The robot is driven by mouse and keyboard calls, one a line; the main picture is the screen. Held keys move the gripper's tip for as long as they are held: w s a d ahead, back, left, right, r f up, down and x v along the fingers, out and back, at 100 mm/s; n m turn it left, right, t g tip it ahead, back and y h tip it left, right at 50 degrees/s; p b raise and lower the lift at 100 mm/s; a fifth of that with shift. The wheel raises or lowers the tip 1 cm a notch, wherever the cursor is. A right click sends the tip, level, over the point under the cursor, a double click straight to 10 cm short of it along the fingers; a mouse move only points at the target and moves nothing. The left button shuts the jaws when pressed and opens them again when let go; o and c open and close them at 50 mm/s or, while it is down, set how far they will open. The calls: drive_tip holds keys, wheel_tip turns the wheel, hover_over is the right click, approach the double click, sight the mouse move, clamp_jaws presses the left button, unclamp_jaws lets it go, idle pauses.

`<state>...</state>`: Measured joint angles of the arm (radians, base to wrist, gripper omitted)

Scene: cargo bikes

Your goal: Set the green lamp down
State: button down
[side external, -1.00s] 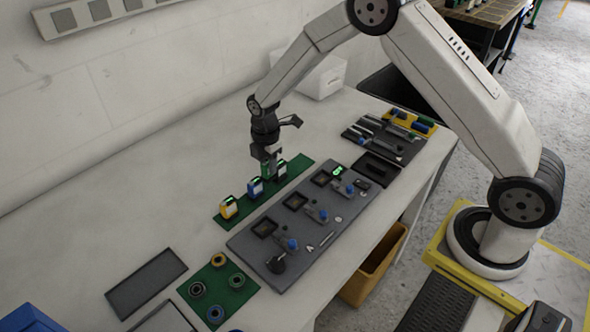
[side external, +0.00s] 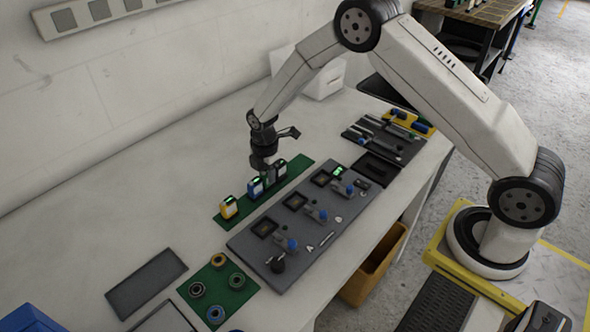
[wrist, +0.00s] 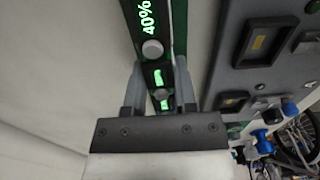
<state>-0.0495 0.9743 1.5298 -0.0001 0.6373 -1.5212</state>
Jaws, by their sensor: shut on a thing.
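My gripper (side external: 264,172) points down over the green strip (side external: 224,221) on the bench, shut on the green lamp. In the wrist view the fingers (wrist: 157,72) stand on both sides of the lamp (wrist: 158,78), whose dark top has a lit green display. In the side view my gripper mostly hides it, so I cannot tell if its base touches the strip. A yellow lamp (side external: 229,208) and a blue lamp (side external: 255,188) stand on the strip to the left of my gripper. A dark lamp (side external: 281,169) is to its right.
A grey panel (side external: 262,238) with square recesses and blue knobs lies just in front of the strip. A green mat (side external: 234,284) with several rings is at the front left. Dark tool trays (side external: 385,140) are to the right.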

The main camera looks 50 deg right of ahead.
drive_tip(key=shift+f, duration=0.15)
drive_tip(key=shift+c, duration=2)
unclamp_jaws()
wheel_tip(320, 180, up, 12)
drive_tip(key=shift+s+r, duration=0.1)
drive_tip(key=shift+r, duration=0.1)
